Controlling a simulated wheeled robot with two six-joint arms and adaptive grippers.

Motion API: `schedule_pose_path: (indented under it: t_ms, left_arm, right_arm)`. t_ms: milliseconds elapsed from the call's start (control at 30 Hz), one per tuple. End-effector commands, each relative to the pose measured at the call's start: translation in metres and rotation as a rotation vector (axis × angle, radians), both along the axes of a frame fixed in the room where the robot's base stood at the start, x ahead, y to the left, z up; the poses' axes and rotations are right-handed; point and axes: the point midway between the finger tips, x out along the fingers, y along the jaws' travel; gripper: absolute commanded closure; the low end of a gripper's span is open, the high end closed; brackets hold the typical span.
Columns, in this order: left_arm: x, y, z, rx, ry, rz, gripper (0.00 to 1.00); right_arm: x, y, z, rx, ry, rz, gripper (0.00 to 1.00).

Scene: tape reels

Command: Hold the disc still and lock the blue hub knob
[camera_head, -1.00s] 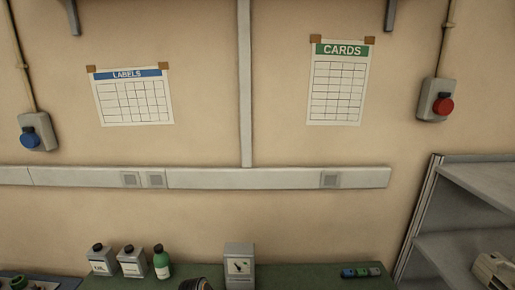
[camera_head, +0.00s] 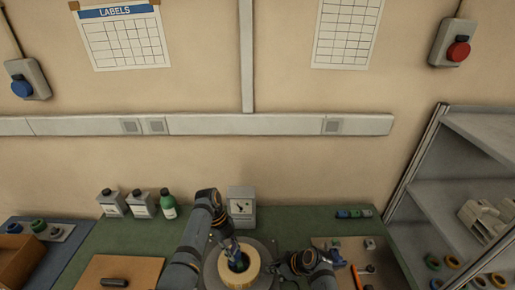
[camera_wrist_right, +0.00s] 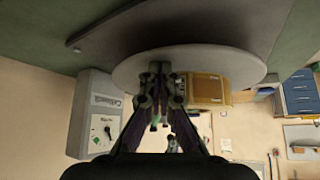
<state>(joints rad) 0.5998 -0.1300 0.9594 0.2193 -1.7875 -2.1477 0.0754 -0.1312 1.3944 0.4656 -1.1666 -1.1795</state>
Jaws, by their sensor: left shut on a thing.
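A cream tape roll (camera_head: 253,272) sits around the hub on a round grey disc (camera_head: 213,276) at the bottom centre of the head view. The blue hub knob (camera_head: 238,264) shows inside the roll, partly covered by my left gripper (camera_head: 236,257). That gripper reaches down into the roll and is shut on the knob. My right gripper (camera_head: 286,267) is low at the disc's right edge. In the right wrist view the fingers of my right gripper (camera_wrist_right: 160,72) are close together in front of the pale disc (camera_wrist_right: 225,62); whether they hold its rim is unclear. The roll (camera_wrist_right: 210,88) shows behind them.
A grey dial box (camera_head: 241,207) stands behind the disc, with a green bottle (camera_head: 168,204) and two pale bottles to its left. A wooden board (camera_head: 120,269) lies at left, a tool board (camera_head: 345,250) at right, and a shelf (camera_head: 465,190) beyond.

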Motion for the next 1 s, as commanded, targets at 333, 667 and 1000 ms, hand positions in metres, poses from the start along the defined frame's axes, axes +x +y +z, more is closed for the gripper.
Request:
schedule_pose_path:
  t_ms: [333,667,1000]
  left_arm:
    - [-0.001,-0.0037,-0.0005,-0.007,0.001,-0.293,1.0]
    - [-0.0026,-0.0054,-0.0012,-0.008,0.007,-0.584,1.0]
    - [-0.0034,-0.0044,-0.0029,-0.008,0.005,-0.668,0.82]
  right_arm:
    - [-0.0016,0.0,-0.0024,-0.001,0.005,0.0,1.0]
    - [-0.0021,0.0,-0.0029,-0.001,0.006,0.001,1.0]
    - [-0.0019,-0.0006,-0.0032,-0.003,0.005,0.001,1.0]
